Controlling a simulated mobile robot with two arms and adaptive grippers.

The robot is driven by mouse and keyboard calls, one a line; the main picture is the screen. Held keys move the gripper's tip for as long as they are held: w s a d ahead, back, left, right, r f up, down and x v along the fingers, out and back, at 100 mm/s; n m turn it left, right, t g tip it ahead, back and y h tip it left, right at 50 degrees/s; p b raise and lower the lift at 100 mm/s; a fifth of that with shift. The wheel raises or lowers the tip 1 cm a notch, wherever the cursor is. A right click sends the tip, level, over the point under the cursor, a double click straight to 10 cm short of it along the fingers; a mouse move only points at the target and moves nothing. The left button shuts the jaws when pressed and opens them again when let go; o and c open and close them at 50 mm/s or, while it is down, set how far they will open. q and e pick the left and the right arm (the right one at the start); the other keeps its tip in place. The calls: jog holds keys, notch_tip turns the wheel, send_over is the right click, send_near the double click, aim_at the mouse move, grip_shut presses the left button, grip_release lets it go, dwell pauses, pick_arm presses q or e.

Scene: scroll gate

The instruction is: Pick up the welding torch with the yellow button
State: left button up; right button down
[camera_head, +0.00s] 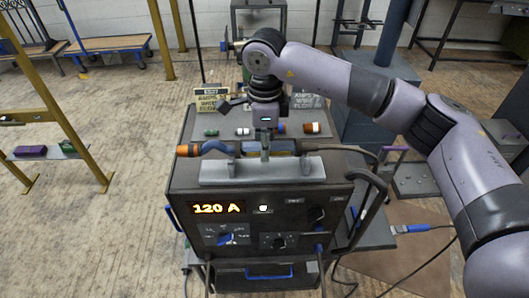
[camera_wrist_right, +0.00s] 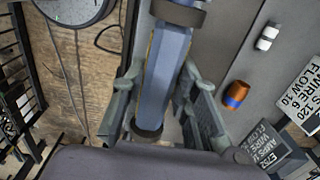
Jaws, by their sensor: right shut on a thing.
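A welding torch (camera_head: 218,147) with an orange tip and a blue-grey handle lies across the grey cradle (camera_head: 262,171) on top of the welding machine (camera_head: 262,210). I cannot make out a yellow button on it. My right gripper (camera_head: 266,150) comes down from above and is shut on the torch's handle. In the right wrist view the handle (camera_wrist_right: 165,75) runs between the fingers of the right gripper (camera_wrist_right: 155,105). I cannot tell whether the torch still touches the cradle. My left gripper is not in view.
The machine's display reads 120 A. Behind the torch lie several small nozzles, one orange and white (camera_head: 312,128), and sign plates (camera_head: 212,98). A cable runs from the torch's right end. A yellow frame (camera_head: 65,120) stands at left. My right arm covers the right side.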

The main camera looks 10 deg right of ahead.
notch_tip(320, 180, up, 17)
jog(key=b, duration=0.2)
jog(key=shift+r, duration=0.2)
jog(key=shift+f, duration=0.1)
